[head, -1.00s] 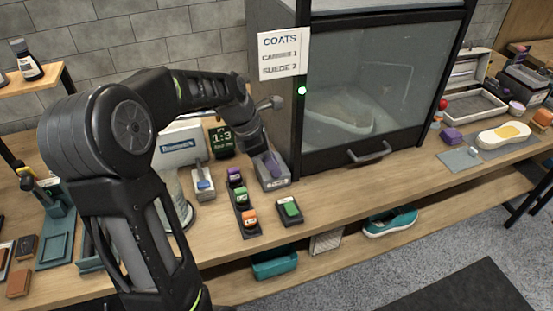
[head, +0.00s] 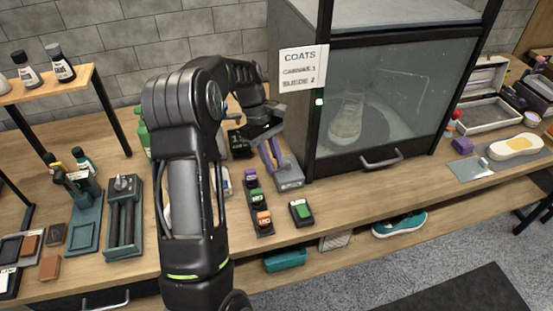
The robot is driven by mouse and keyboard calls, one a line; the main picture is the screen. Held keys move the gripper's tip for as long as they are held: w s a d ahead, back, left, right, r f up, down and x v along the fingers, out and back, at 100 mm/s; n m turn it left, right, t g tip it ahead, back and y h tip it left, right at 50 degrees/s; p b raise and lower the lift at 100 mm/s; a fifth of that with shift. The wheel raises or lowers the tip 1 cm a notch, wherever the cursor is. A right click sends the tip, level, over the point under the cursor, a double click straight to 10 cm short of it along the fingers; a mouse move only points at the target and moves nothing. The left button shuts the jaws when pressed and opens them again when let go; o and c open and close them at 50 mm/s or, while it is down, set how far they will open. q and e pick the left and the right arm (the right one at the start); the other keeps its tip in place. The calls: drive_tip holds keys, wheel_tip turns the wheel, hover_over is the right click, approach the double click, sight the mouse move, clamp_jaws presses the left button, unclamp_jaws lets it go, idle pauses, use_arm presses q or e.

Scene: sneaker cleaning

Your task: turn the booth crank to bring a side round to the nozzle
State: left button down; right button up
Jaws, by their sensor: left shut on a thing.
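The booth (head: 312,110) is a dark-framed cabinet with a clear front. A pale shoe (head: 347,118) is inside it, seen dimly through the pane and nearly end-on. My left arm reaches up from the front, and its gripper (head: 266,134) is at the booth's left side, shut on what appears to be the crank handle (head: 270,110). The arm and gripper hide most of the crank, so its exact angle is unclear. My right gripper is out of view.
A sneaker (head: 515,147) lies on a mat at right.

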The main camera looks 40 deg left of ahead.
use_arm(q)
drive_tip(key=shift+w+a+m+g+y+p, duration=0.2)
drive_tip(key=shift+a+m+g+p, duration=0.15)
drive_tip(key=shift+m, duration=0.55)
drive_tip(key=shift+w+a+m+g+y+p, duration=0.1)
drive_tip(key=shift+w+a+m+g+p, duration=0.25)
drive_tip(key=shift+m, duration=0.55)
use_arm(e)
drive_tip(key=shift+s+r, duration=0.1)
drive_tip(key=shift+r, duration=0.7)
use_arm(q)
drive_tip(key=shift+s, duration=0.15)
drive_tip(key=c, duration=1.3)
unclamp_jaws()
